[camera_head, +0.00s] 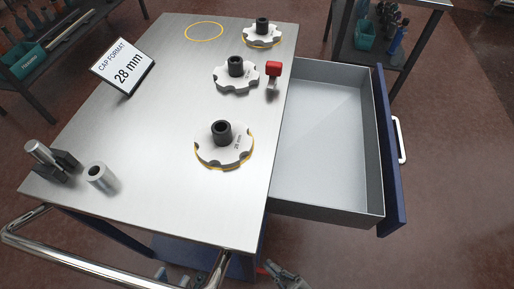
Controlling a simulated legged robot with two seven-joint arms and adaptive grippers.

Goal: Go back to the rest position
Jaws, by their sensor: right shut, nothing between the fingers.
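My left gripper (163,275) shows only in part at the bottom edge, below the cart's front; its jaws are too small and cut off to read. My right gripper (277,269) is at the bottom edge, right of it, below the tabletop and in front of the drawer's near end. It is shut and empty. Both grippers are apart from everything on the table.
The steel tabletop (160,110) carries several white notched discs with black hubs, such as the nearest disc (236,152). A sign (122,66) reads 28 mm. A red-topped part (273,69), a metal cylinder (97,174), an open empty drawer (325,150) and a front handrail (75,262) also show.

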